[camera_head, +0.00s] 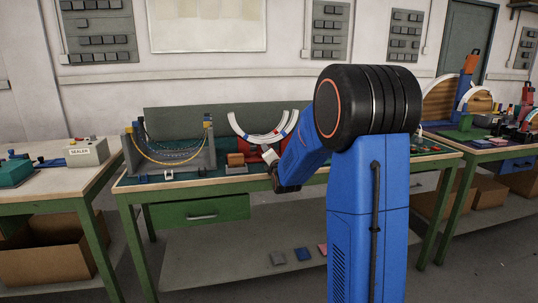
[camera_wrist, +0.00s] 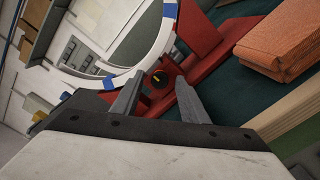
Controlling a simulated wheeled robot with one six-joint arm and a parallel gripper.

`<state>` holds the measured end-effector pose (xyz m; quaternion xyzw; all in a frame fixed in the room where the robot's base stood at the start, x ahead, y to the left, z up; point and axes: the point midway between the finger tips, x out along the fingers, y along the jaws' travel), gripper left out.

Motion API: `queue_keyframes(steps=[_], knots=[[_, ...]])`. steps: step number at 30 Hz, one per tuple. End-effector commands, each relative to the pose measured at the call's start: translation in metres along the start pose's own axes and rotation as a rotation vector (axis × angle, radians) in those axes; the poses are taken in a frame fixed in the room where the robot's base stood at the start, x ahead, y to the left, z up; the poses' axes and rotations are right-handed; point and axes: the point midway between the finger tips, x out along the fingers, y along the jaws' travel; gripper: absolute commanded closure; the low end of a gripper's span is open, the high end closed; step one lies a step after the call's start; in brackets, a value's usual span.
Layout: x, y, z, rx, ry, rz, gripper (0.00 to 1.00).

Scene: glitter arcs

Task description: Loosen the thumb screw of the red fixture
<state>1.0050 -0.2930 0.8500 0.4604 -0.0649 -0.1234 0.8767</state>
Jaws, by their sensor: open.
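The red fixture (camera_wrist: 210,42) shows in the wrist view, with a white arc with blue marks (camera_wrist: 150,45) on it.
An orange stack (camera_wrist: 283,40) lies close to the fixture in the wrist view. In the head view, a grey cradle with hanging chains (camera_head: 166,160) and an orange block (camera_head: 236,160) stand left of my gripper. A sealer box (camera_head: 87,153) is on the left bench.

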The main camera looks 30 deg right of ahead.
Motion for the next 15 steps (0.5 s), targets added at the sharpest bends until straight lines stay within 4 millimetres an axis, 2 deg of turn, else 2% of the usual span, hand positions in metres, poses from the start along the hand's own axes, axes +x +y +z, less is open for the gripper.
queue_keyframes(steps=[5, 15], knots=[[-0.014, 0.001, 0.001, 0.000, -0.001, 0.001, 0.60], [-0.076, 0.001, 0.001, 0.000, -0.001, 0.000, 0.60]])
